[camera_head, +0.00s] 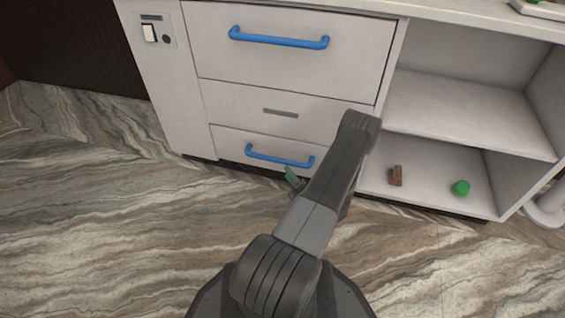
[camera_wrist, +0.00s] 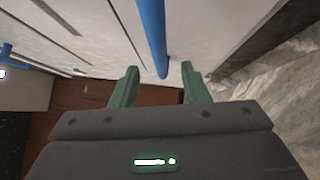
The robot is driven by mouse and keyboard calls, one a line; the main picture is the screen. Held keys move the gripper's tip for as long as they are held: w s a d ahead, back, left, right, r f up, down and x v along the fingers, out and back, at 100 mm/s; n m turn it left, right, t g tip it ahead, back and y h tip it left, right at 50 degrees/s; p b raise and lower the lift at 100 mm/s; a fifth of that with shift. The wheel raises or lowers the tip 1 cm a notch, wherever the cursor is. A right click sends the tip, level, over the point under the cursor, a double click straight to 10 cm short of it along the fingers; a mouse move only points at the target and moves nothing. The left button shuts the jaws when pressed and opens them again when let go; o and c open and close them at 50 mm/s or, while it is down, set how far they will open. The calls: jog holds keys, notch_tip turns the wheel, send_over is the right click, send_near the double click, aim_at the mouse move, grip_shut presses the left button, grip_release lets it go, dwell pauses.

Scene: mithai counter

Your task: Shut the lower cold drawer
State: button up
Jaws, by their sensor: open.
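The lower cold drawer (camera_head: 232,140) is a white front low in the cabinet, with a blue bar handle (camera_head: 280,158). It looks nearly in line with the panel above; I cannot tell whether a small gap stands open. My gripper (camera_head: 293,179) is low in front of this drawer, with a green finger just below the handle and the rest hidden behind my arm. In the wrist view its two green fingers (camera_wrist: 158,84) are apart with nothing gripped. The blue handle (camera_wrist: 152,32) runs between and beyond them; contact is unclear.
Above is a larger upper drawer (camera_head: 285,65) with a blue handle (camera_head: 278,39). A middle panel (camera_head: 240,102) has a grey slot. Open shelves at right hold a brown block (camera_head: 396,175) and a green item (camera_head: 461,188). The marbled floor (camera_head: 100,220) is clear at left.

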aim_at(278, 162)
jog(key=shift+p+v, duration=0.4)
jog(key=shift+v, duration=2)
jog(key=b+x, duration=0.4)
jog(key=x, duration=0.9)
jog(key=shift+w+a, duration=0.2)
jog(key=shift+a, duration=0.15)
jog(key=shift+s+a, duration=0.15)
jog(key=shift+s, duration=0.6)
